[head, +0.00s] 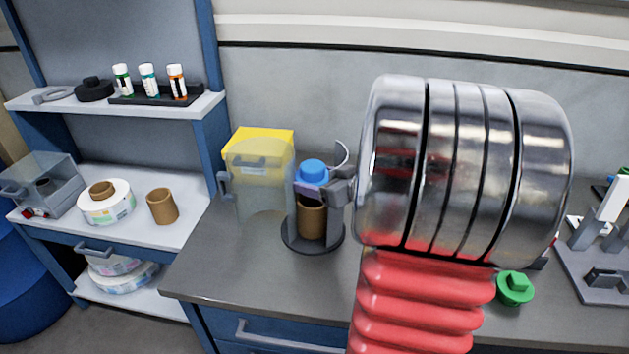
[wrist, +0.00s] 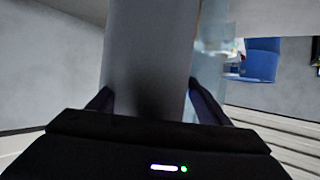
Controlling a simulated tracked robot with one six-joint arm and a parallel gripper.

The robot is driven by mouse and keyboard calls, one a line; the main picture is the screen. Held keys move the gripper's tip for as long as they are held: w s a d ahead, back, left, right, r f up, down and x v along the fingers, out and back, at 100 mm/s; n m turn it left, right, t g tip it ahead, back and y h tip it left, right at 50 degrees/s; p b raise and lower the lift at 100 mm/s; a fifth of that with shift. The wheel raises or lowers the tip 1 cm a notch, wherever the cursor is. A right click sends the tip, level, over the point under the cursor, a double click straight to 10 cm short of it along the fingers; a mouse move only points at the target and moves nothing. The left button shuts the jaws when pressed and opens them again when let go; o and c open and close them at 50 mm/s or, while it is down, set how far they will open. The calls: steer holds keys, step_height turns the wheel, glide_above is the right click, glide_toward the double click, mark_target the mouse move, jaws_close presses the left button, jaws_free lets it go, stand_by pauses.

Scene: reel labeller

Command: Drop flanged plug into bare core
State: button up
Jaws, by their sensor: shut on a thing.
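A blue round-topped plug (head: 313,171) is held at my gripper (head: 313,188), directly above an upright brown core (head: 311,220) in the head view. A purplish finger crosses the plug's lower part, so its flange is hidden. The core stands on a round dark base (head: 312,243) with grey uprights beside it. I cannot tell whether the plug touches the core's rim. In the wrist view, dark fingers (wrist: 152,100) flank a broad grey surface (wrist: 150,45); the plug cannot be made out there.
A clear guard (head: 258,185) stands left of the core, before a yellow box (head: 260,140). A green flanged plug (head: 515,288) lies on the grey bench (head: 250,280). Another brown core (head: 162,206) and a label reel (head: 107,205) are on the left shelf. My arm hides the bench middle.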

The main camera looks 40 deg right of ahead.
steer(key=shift+f, duration=2.8)
steer(key=shift+s+f, duration=0.1)
steer(key=shift+f, duration=0.05)
